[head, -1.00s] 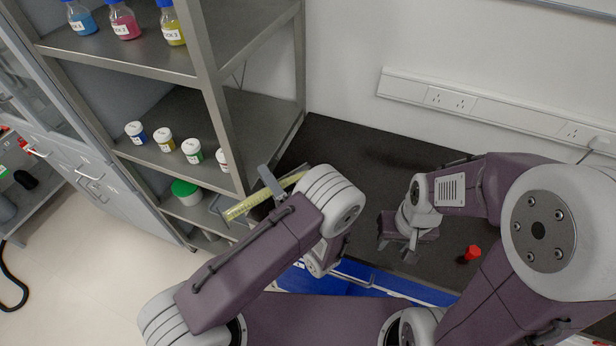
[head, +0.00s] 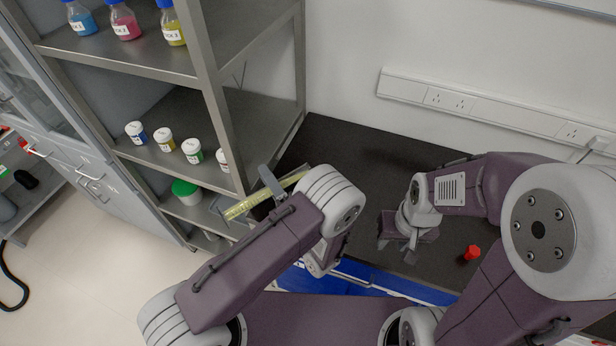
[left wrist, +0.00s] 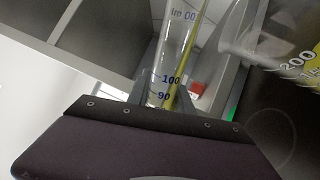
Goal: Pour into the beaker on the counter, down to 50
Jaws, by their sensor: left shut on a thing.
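My left gripper (head: 270,184) is shut on a clear graduated cylinder (head: 243,208) holding yellow liquid. The cylinder lies strongly tilted, near the shelf and the counter. In the left wrist view the cylinder (left wrist: 170,62) shows its 90 and 100 marks, with a yellow strip of liquid along one side. A clear beaker (left wrist: 285,35) with a 200 mark and some yellow showing is at the right of that view. The beaker is hidden behind my left arm in the head view. My right gripper (head: 408,254) is low over the dark counter; its jaw opening is unclear.
A metal shelf (head: 200,90) at the left holds several small jars and bottles with blue, pink and yellow contents. A red cap-like piece (head: 472,252) is on the dark counter (head: 350,150). The counter's back is clear. A socket strip (head: 490,108) runs along the wall.

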